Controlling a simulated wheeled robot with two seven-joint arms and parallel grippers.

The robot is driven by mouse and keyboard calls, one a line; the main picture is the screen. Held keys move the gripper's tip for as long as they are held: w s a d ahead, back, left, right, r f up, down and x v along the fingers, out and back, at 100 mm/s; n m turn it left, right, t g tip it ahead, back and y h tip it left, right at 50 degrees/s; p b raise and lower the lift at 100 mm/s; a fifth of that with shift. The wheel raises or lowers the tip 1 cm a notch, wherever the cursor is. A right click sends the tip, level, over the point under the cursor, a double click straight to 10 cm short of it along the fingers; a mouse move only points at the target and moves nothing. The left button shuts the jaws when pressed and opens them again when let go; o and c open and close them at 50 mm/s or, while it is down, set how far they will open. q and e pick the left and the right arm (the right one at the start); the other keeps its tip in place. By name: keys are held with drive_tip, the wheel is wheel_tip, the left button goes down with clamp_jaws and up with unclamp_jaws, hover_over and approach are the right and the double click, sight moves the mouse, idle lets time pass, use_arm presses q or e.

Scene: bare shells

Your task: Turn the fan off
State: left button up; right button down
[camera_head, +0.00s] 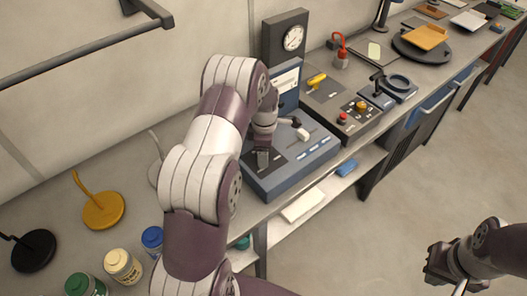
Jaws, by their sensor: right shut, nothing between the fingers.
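I cannot make out a fan with certainty. A blue-grey console (290,178) stands on the workbench with a slot, a pale lever knob (303,134) and several small labels on its top. My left arm reaches over the bench, and my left gripper (262,160) is at the left part of the console top, pointing down at a dark panel. Its fingers are small and partly hidden, so I cannot tell their opening or any contact. My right gripper (440,268) is shut and empty, low at the right, over the floor and away from the bench.
Behind the console stands a dark box with a round dial (293,38). A control box (343,117) with red and yellow knobs is to the right. Yellow (103,211) and black (34,251) round-based stands and several jars are at the left. The floor at right is clear.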

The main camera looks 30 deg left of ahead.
use_arm(q)
wheel_tip(320, 180, up, 8)
drive_tip(key=shift+f+b, duration=0.2)
drive_tip(key=shift+b, duration=0.95)
wheel_tip(320, 180, up, 5)
drive_tip(key=shift+s+r+p, duration=0.1)
drive_tip(key=shift+p, duration=1.1)
drive_tip(key=shift+d, duration=0.1)
